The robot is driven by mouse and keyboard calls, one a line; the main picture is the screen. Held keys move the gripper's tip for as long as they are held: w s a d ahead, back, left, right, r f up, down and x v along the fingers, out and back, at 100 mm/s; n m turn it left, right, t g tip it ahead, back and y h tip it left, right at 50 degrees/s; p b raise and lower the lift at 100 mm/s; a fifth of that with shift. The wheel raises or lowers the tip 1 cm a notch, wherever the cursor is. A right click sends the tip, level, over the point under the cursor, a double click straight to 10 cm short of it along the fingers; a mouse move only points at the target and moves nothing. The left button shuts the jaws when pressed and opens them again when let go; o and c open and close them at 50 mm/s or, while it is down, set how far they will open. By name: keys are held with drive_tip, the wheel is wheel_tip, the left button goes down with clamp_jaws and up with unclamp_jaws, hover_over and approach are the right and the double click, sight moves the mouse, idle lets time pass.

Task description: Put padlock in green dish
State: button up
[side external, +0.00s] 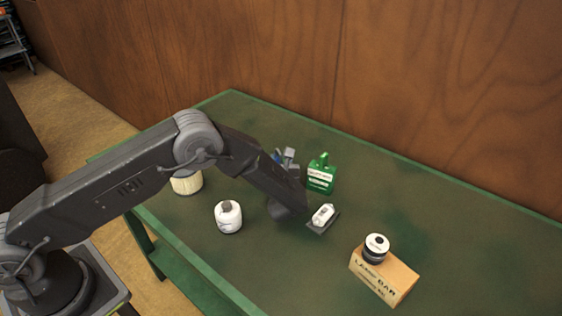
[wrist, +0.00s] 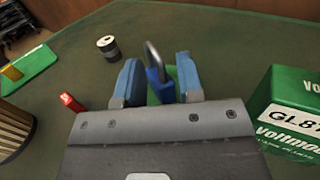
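The padlock (wrist: 160,86), with a blue body and a grey shackle, stands tilted between my gripper's two blue fingers in the wrist view. Whether the padlock touches the dish I cannot tell.
A green labelled box (wrist: 290,115) stands close on the right in the wrist view. A spool (wrist: 108,47) stands beyond.

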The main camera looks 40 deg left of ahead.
drive_tip(key=shift+r, duration=0.1)
drive_tip(key=shift+s+d, duration=0.15)
drive_tip(key=v, duration=1.1)
drive_tip(key=shift+s+d, duration=0.1)
drive_tip(key=shift+s, duration=0.2)
drive_tip(key=s+a+r+n+g, duration=1.1)
drive_tip(key=r+n, duration=0.3)
drive_tip(key=r, duration=0.1)
drive_tip(key=s+d+r+n+t+h, duration=0.1)
drive_tip(key=s+r+n+h, duration=0.3)
drive_tip(key=s+n+h, duration=0.2)
drive_tip(key=s+d+r+n+t+h, duration=0.1)
drive_tip(key=s+d+r+n+h, duration=0.1)
drive_tip(key=s+r+n+h, duration=0.3)
drive_tip(key=s+n, duration=0.3)
drive_tip(key=s, duration=0.3)
drive_tip(key=shift+s+d+r+t+h, duration=0.15)
drive_tip(key=shift+s+r+t+h, duration=0.15)
drive_tip(key=shift+h, duration=0.1)
drive_tip(key=shift+w, duration=0.1)
